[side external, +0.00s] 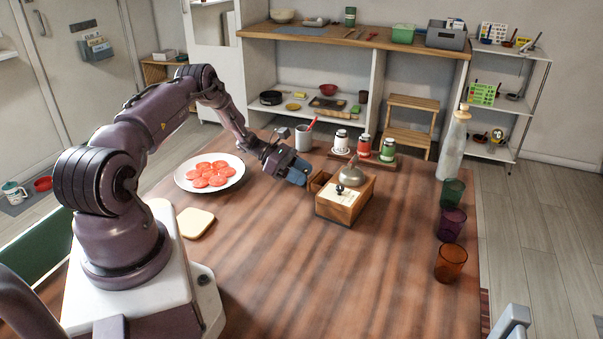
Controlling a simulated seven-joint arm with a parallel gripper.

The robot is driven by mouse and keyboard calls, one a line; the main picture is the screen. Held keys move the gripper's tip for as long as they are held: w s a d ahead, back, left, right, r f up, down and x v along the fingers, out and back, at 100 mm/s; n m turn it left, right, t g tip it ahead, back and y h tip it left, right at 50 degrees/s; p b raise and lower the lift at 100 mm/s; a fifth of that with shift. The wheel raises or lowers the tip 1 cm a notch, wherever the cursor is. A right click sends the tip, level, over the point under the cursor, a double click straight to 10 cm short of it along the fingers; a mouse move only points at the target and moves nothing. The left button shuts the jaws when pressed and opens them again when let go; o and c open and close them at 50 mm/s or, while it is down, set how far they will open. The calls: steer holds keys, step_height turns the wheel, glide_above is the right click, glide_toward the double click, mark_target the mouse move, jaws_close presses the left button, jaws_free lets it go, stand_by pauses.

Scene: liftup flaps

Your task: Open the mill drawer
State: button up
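The mill (336,212) is a small wooden box with a metal dome and a dark knob on top, standing on the wooden table. Its drawer (317,184) appears to stick out from the box's left side, towards my gripper, with a dark inside showing. My gripper (303,178) is just left of the drawer, low over the table, coming from the upper left. The blue fingers are seen from the side and small, so I cannot tell whether they are open or touching the drawer.
A white plate (236,181) of tomato slices and a bread slice (195,222) lie left. A bottle (453,150) and coloured glasses (451,262) line the right edge. The table's front middle is clear.

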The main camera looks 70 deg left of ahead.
steer(key=v, duration=1.3)
steer(key=shift+w, duration=0.1)
